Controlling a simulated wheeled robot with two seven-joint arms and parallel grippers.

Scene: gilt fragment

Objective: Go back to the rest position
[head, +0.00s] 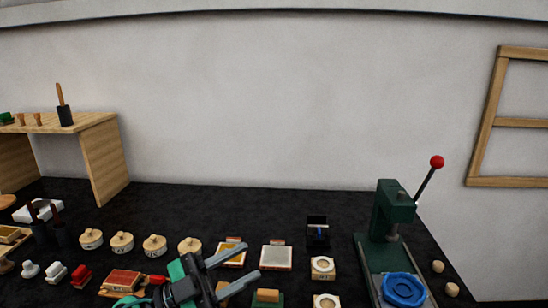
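My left gripper (250,261) shows at the bottom middle of the head view, above the dark worktop (285,205). Its two grey fingers point right and stand apart, with nothing seen between them. The gripper body has green and dark parts and hides some of the worktop below it. My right gripper is not in view.
Several round wooden pots (122,243) stand in a row left of my gripper. A red-topped box (122,282) lies near it. A green press (393,213) with a red-knobbed lever and a blue ring (403,290) stands right. A wooden shelf (103,160) stands back left.

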